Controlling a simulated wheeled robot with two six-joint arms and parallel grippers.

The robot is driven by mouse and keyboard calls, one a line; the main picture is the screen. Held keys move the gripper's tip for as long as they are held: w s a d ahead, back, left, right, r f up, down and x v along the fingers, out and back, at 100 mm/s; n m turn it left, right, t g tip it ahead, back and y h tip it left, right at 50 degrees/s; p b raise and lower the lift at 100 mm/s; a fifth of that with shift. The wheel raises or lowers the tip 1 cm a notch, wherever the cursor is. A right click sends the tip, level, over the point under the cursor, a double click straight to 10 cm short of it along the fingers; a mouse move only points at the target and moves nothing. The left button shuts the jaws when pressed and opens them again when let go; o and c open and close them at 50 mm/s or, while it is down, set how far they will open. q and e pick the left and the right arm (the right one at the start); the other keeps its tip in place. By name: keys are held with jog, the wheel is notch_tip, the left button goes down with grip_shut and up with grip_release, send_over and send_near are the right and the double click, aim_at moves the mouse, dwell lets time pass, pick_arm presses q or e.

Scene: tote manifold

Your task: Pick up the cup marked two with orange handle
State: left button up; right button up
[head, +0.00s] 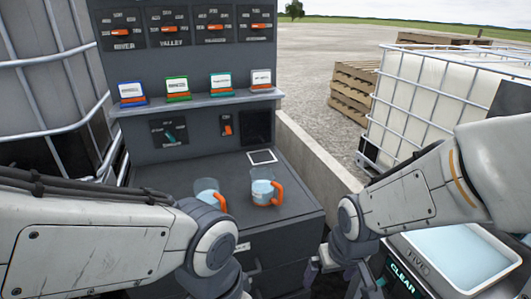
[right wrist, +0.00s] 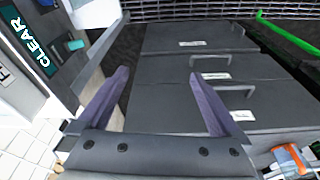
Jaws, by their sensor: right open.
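Two clear cups with orange handles stand on the dark counter in the head view. The right cup (head: 262,190) is in full view, its handle to the right. The left cup (head: 207,188) is partly hidden behind my left arm. I cannot read a number on either. My right gripper (head: 345,280) is open and empty, below and to the right of the cups, apart from them. Its spread fingers show in the right wrist view (right wrist: 160,85), with nothing between them. My left wrist is low, in front of the left cup; its fingertips are not visible.
A console with several switches and coloured label cards on a shelf (head: 205,102) rises behind the counter (head: 300,207). A tray of pale liquid (head: 465,255) is at the right, near a CLEAR label (head: 402,281). Dark drawers (right wrist: 205,70) face my right gripper.

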jog(key=w+d+r+t+p, duration=0.1)
jog(key=w+d+r+p, duration=0.1)
jog(key=w+r+p, duration=0.3)
jog(key=n+t+y+p, duration=0.3)
jog(key=t+y, duration=0.3)
jog(key=t, duration=0.3)
send_near(259, 176)
jog(key=shift+h, duration=0.4)
jog(key=shift+a+p+x, duration=0.1)
jog(key=shift+p+x, duration=0.3)
jog(key=shift+x, duration=1.05)
jog(key=shift+a+p+x, duration=0.15)
jog(key=shift+p+x, duration=0.2)
jog(key=shift+x, duration=1.1)
jog(key=shift+s, duration=0.1)
jog(key=c, duration=1.3)
pick_arm(q)
notch_tip(259, 176, up, 12)
pick_arm(e)
jog(key=shift+r, duration=0.1)
jog(key=shift+c, duration=0.3)
jog(key=shift+r, duration=0.15)
